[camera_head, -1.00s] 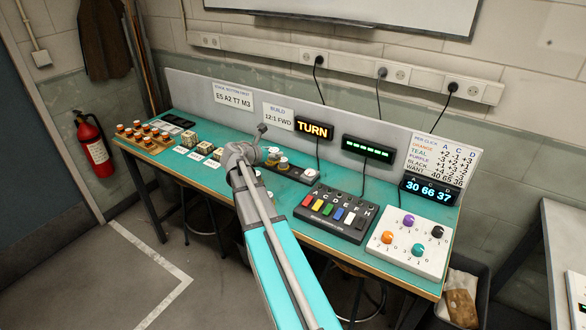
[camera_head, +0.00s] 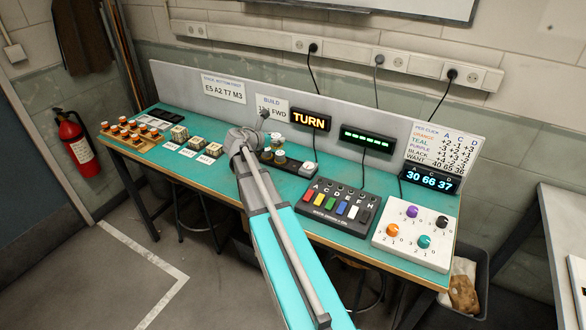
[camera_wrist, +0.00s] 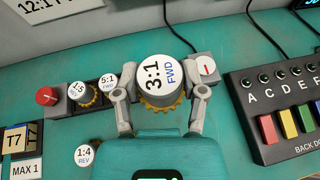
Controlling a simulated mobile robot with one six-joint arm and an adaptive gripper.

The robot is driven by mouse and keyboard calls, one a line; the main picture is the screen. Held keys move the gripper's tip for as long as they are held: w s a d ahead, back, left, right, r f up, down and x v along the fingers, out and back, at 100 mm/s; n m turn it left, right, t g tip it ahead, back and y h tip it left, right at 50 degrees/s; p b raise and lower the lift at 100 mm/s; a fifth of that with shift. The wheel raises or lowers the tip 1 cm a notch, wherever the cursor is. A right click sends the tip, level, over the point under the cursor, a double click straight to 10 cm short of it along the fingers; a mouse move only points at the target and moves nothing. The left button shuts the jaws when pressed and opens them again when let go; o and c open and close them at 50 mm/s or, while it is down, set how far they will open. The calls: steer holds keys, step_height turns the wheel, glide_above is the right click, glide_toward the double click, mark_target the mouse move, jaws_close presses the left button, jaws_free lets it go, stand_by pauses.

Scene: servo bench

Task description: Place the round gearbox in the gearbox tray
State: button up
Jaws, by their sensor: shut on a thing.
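My gripper (camera_wrist: 163,104) is shut on a round gearbox (camera_wrist: 158,75) in the wrist view. The gearbox has a white top marked 3:1 FWD and a toothed brass rim. I hold it upright over the right part of a dark, rail-like holder (camera_wrist: 133,77), which is probably the gearbox tray. Whether it touches the holder cannot be told. Two smaller-looking gearboxes, 1:5 REV (camera_wrist: 82,93) and 5:1 FWD (camera_wrist: 107,85), stand in the holder to its left. In the head view my arm hides most of the gripper.
A red knob (camera_wrist: 47,96) and a white dial (camera_wrist: 207,67) end the holder. A 1:4 REV gearbox (camera_wrist: 84,154) stands on the bench in front. The button box (camera_wrist: 283,103) is close right. A wooden tray of orange parts (camera_head: 127,141) is far left.

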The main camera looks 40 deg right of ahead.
mark_target(282, 144)
steer(key=w+a, duration=0.1)
steer(key=a, duration=0.5)
steer(key=shift+n+t, duration=0.3)
steer(key=shift+t, duration=0.1)
steer(key=shift+d, duration=0.15)
steer(key=d+f+b, duration=0.1)
steer(key=d, duration=0.1)
steer(key=d+f+b, duration=0.1)
steer(key=d, duration=0.2)
steer(key=s+d+f+b, duration=0.1)
steer(key=d+f+b, duration=0.1)
steer(key=d, duration=0.1)
steer(key=shift+d, duration=0.15)
steer(key=d+f+b, duration=0.3)
steer(key=f+b, duration=0.1)
steer(key=shift+s+d, duration=0.25)
steer(key=shift+s, duration=0.05)
steer(key=shift+d+f+b, duration=0.45)
steer(key=shift+d+f, duration=0.05)
steer(key=shift+d, duration=0.05)
steer(key=shift+s, duration=0.1)
